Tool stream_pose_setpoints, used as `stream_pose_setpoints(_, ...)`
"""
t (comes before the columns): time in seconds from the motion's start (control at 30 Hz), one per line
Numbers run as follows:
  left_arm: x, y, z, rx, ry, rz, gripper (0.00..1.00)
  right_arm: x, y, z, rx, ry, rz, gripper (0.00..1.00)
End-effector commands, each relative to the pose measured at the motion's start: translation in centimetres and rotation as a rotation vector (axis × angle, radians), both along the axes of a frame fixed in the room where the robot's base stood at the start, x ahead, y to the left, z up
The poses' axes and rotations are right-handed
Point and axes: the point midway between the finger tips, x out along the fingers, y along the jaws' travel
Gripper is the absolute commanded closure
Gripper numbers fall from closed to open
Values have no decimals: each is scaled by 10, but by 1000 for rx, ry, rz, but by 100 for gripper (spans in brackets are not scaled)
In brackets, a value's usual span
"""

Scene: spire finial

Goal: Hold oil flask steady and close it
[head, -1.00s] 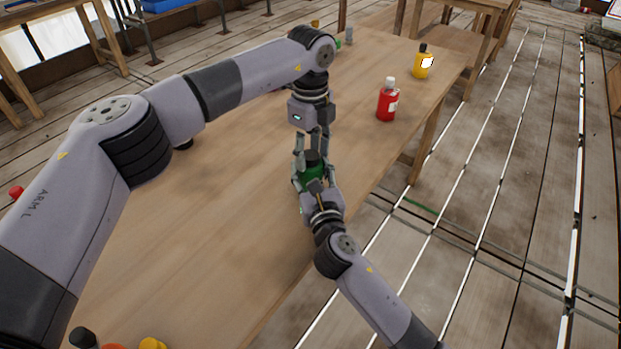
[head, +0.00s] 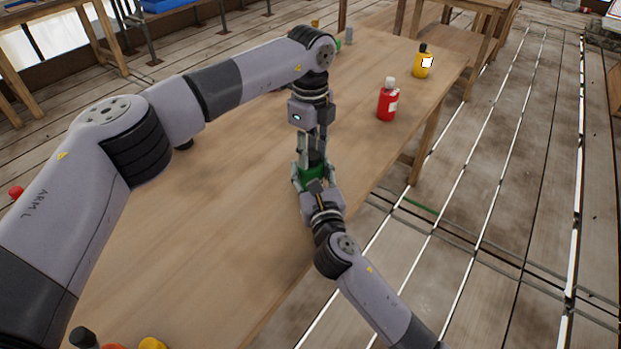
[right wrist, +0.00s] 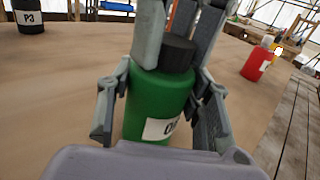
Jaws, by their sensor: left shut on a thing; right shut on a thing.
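The oil flask (head: 314,173) is a green bottle with a white label, upright by the table's right edge. In the right wrist view, the flask (right wrist: 150,108) shows part of its label lettering and a black cap (right wrist: 178,54) on top. My right gripper (head: 311,182) comes from the front and is shut around the flask's body, one finger on each side. My left gripper (head: 313,152) points down from above, shut on the cap. Its fingers (right wrist: 182,35) flank the cap in the right wrist view. The cap's seat on the neck is hard to judge.
A red bottle (head: 387,101) and a yellow bottle (head: 422,63) stand farther back on the wooden table (head: 210,220). A dark bottle marked P3 (right wrist: 28,14) shows in the right wrist view. Several bottle tops show at the near left. The table's middle is clear.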

Motion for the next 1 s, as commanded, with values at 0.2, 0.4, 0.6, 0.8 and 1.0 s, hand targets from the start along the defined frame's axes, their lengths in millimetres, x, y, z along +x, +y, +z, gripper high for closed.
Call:
stream_pose_setpoints(0.2,0,0,0,-1,-1,-200,100,0,0,0,0,0,0,100)
stream_pose_setpoints(0.4,0,0,0,-1,0,-504,100,0,0,0,0,0,0,100)
stream_pose_setpoints(0.6,0,0,0,-2,-1,-595,100,0,0,0,0,0,0,100)
stream_pose_setpoints(0.8,0,0,0,-1,0,-593,100,0,0,0,0,0,0,100)
stream_pose_setpoints(1.0,0,0,0,0,-1,-592,56,0,0,0,0,1,0,100)
